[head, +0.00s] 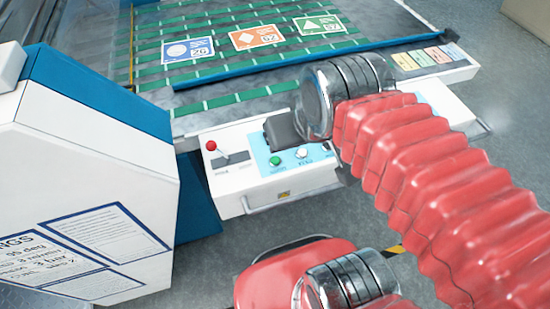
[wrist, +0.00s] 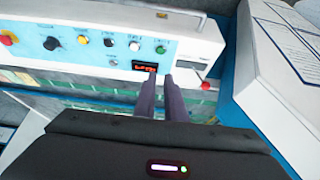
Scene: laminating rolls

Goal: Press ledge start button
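The white control ledge (head: 232,183) runs along the front of the machine with a light blue panel. A green button (head: 275,160) sits near its left end in the head view. In the wrist view the green button (wrist: 161,49) is just beyond my two dark fingertips (wrist: 160,77), apart from them in the picture. My gripper's fingers stand a small gap apart with nothing between them. In the head view the dark body of my gripper (head: 284,129) is over the ledge's back edge, and its fingertips are hidden. The labels are too small to read.
A red-knobbed lever (head: 211,145) stands left of the panel. A white cabinet (head: 80,180) stands close at left. Printed cards (head: 257,37) lie on the green-striped belt.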

